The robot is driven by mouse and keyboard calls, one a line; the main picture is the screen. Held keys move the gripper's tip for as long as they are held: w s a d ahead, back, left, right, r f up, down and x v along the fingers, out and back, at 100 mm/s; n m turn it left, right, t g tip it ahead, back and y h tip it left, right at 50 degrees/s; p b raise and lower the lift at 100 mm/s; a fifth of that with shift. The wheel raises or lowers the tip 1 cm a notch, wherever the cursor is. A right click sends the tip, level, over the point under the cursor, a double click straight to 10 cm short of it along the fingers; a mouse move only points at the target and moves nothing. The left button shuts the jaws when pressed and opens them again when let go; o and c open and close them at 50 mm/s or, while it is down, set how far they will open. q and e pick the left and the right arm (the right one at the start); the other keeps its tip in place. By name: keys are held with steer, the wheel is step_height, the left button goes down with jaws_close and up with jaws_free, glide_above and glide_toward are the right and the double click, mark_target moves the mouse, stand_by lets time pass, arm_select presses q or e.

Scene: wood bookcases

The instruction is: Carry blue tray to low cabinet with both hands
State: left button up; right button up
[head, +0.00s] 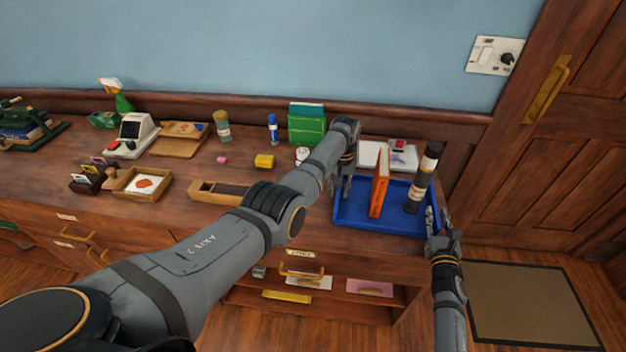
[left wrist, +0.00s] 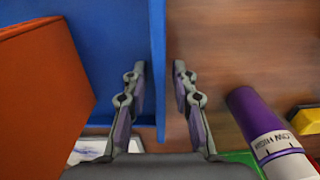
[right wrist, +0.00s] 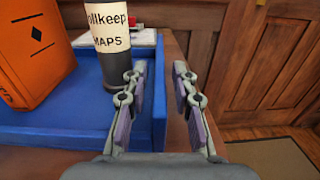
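The blue tray (head: 357,219) lies on the right end of the long wooden cabinet top. It holds an upright orange book (head: 379,184) and a dark tube (head: 421,180) with a cream label reading MAPS. My left gripper (head: 341,186) is at the tray's left side. In the left wrist view its open fingers (left wrist: 158,88) stand on either side of the tray wall (left wrist: 157,60), with gaps. My right gripper (head: 436,226) is at the tray's right side. In the right wrist view its open fingers (right wrist: 160,85) stand on either side of the tray wall (right wrist: 160,100).
A green box (head: 306,125), white items (head: 403,156) and a blue glue stick (head: 273,129) stand near the tray. An open wooden box (head: 219,192) lies further left. Open shelves (head: 330,289) are below. A door (head: 545,150) and floor mat (head: 530,305) are at right.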

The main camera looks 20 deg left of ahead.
arm_select(q)
step_height(320, 180, up, 12)
arm_select(e)
steer(key=s+d, duration=0.2)
steer(key=s, duration=0.9)
steer(key=shift+s+d, duration=0.15)
steer(key=shift+s, duration=0.25)
stand_by(0.3)
